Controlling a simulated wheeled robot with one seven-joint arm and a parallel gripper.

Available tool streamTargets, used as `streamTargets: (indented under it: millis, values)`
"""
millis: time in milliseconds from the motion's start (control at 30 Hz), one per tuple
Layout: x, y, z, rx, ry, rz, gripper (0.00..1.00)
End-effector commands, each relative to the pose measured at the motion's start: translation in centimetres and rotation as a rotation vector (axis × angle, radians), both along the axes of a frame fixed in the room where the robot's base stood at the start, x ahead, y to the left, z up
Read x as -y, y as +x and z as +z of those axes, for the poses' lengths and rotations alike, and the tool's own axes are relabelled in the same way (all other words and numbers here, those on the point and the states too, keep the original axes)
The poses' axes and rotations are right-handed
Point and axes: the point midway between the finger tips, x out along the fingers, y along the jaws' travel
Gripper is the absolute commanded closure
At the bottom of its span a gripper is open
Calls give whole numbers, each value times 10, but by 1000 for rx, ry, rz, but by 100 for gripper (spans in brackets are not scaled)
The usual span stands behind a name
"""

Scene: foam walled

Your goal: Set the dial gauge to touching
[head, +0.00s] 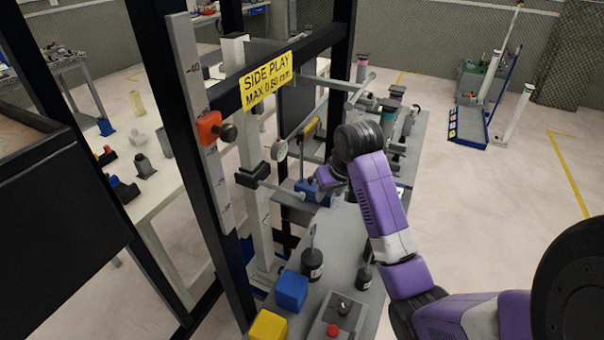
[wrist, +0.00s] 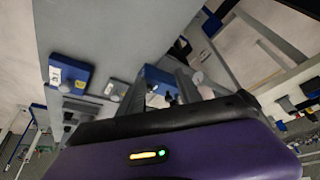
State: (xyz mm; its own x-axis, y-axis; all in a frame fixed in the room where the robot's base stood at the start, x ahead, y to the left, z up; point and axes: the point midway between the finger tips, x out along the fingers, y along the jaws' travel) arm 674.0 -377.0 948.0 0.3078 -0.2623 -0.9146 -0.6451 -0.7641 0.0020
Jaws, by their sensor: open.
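The dial gauge (head: 280,149) shows in the head view as a small round pale face on a thin arm, left of my gripper. A blue block (head: 312,190) with a thin upright rod sits below it on the grey bench. Whether the gauge's tip touches anything is too small to tell. My gripper (head: 328,178) is open, low over the bench close to the blue block, partly hidden by my wrist. In the wrist view my fingers (wrist: 190,88) point past a blue block (wrist: 160,80); a pale rounded thing beside them is unclear.
A black frame with a yellow "SIDE PLAY" sign (head: 266,80) and a ruled post with an orange slider (head: 209,128) stands left. Dark bottles (head: 312,264), a blue cube (head: 291,291) and a yellow cube (head: 268,326) stand on the near bench. Open floor lies right.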

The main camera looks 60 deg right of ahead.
Motion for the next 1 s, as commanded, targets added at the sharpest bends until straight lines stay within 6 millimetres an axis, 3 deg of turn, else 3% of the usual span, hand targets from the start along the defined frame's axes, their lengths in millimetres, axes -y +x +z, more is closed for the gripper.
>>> streamTargets:
  millis: [133,267,833,1000]
  values:
    - [0,-1,-2,-21,19,-4,59]
    - [11,12,-1,-20,17,-5,59]
    - [76,88,-1,-20,16,-6,59]
    - [81,94,-29,-20,20,-7,59]
